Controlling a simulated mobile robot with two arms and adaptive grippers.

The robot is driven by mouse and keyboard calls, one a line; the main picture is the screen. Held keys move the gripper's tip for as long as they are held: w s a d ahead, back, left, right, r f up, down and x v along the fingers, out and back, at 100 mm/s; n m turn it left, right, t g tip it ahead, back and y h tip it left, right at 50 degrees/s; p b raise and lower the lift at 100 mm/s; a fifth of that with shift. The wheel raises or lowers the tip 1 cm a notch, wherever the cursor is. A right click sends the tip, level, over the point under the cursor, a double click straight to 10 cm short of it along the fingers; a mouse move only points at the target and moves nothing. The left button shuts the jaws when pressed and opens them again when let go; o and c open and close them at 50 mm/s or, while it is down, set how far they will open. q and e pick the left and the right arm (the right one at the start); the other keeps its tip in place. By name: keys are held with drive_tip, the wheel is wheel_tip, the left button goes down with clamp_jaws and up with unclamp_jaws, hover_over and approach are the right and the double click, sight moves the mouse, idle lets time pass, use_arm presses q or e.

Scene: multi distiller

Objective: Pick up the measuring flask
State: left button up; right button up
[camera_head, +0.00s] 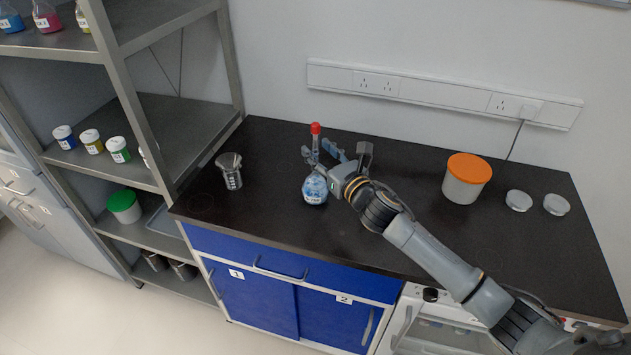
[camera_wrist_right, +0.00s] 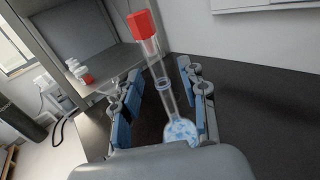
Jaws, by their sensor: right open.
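The measuring flask (camera_head: 315,189) stands upright on the dark bench top. It has a round bulb with blue-white contents, a long clear neck and a red cap. My right gripper (camera_head: 322,153) is open at the flask's neck, coming in from the right. In the right wrist view the flask (camera_wrist_right: 180,130) stands between the two open fingers of the gripper (camera_wrist_right: 162,98), with its red cap beyond the fingertips. The right-hand finger looks close to the neck; I cannot tell whether it touches. Part of the bulb is hidden behind the gripper body there. My left gripper is not in view.
A white tub with an orange lid (camera_head: 467,178) and two round clear dishes (camera_head: 519,200) are at the right. A metal shelf (camera_head: 180,135) with jars borders the bench on the left. A wall socket strip (camera_head: 440,95) runs behind.

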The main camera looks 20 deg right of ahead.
drive_tip(key=shift+x, duration=1.1)
drive_tip(key=shift+s, duration=0.1)
clamp_jaws()
drive_tip(key=shift+r, duration=0.15)
